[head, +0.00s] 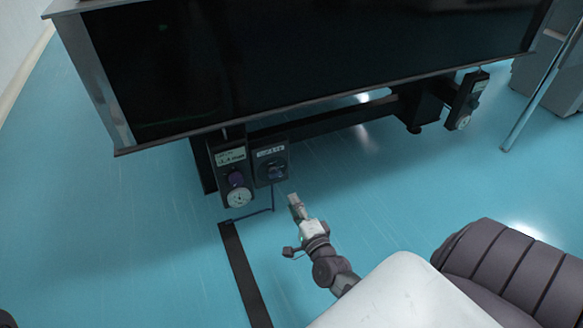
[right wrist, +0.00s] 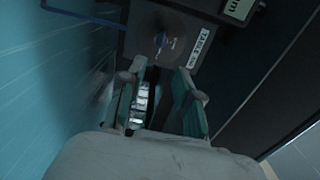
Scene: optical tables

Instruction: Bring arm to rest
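My right gripper (head: 295,203) is in front of and below the optical table (head: 121,134), with its arm coming in from the bottom of the head view. In the right wrist view its two fingers (right wrist: 159,72) stand apart with a gap between them, and I see nothing held. Past the fingertips is a dark control box (right wrist: 190,27) with a round knob (right wrist: 161,40) and a white label; this seems to be the box (head: 271,165) under the table edge in the head view. I cannot tell whether the fingers touch it. My left gripper is not in view.
A box with a gauge (head: 239,197) hangs left of the control box. Another gauge box (head: 465,100) is at the table's right end. A black strip (head: 245,275) runs along the blue floor. The floor (head: 130,230) at left is clear. A grey cabinet (head: 560,80) stands at right.

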